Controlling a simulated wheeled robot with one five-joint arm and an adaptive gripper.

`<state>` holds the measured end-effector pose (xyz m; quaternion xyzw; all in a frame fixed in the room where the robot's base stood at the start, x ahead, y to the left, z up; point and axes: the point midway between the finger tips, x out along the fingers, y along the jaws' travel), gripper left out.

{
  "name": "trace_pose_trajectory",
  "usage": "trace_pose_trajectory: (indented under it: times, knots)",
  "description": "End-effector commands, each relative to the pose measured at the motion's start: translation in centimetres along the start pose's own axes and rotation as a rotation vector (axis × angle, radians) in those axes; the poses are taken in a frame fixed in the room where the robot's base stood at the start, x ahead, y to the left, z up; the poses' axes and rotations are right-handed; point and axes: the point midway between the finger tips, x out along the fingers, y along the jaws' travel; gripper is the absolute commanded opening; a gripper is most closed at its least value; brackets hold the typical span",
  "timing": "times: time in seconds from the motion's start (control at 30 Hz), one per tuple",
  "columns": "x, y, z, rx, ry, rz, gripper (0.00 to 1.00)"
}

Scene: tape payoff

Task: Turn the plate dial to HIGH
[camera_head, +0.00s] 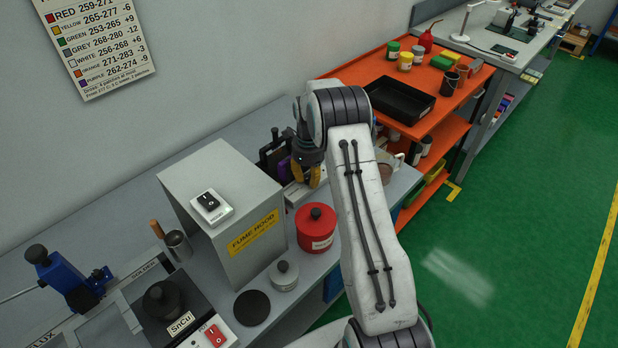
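I cannot make out a dial marked HIGH in the head view. My gripper (306,175), dark with yellow fingertips, points down behind the red canister (316,228), to the right of the fume hood (222,205). A light-coloured surface shows partly under the fingertips, and my arm hides much of the bench there. The fingers are too small and shaded to tell whether they are open or shut. A dark unit labelled SnCu (163,300) with a round black top sits at the front left, with a red switch (215,335) at its corner.
A white switch box (211,207) sits on the hood. A grey lidded pot (284,274) and a black disc (251,307) lie in front. A blue clamp device (68,280) stands at left. An orange cart (440,125) with a black tray (399,100) is behind; green floor is clear at right.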

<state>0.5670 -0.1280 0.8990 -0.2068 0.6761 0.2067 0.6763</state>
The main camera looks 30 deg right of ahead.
Motion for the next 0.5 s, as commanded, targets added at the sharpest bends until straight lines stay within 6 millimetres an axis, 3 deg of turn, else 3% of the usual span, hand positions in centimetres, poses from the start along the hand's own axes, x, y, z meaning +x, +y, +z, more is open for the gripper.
trace_pose_trajectory:
  times: [0.13, 0.5]
  knots:
    - [0.09, 0.04, -0.03, -0.001, 0.001, 0.001, 0.35]
    - [-0.09, -0.01, 0.03, -0.017, -0.001, -0.001, 0.35]
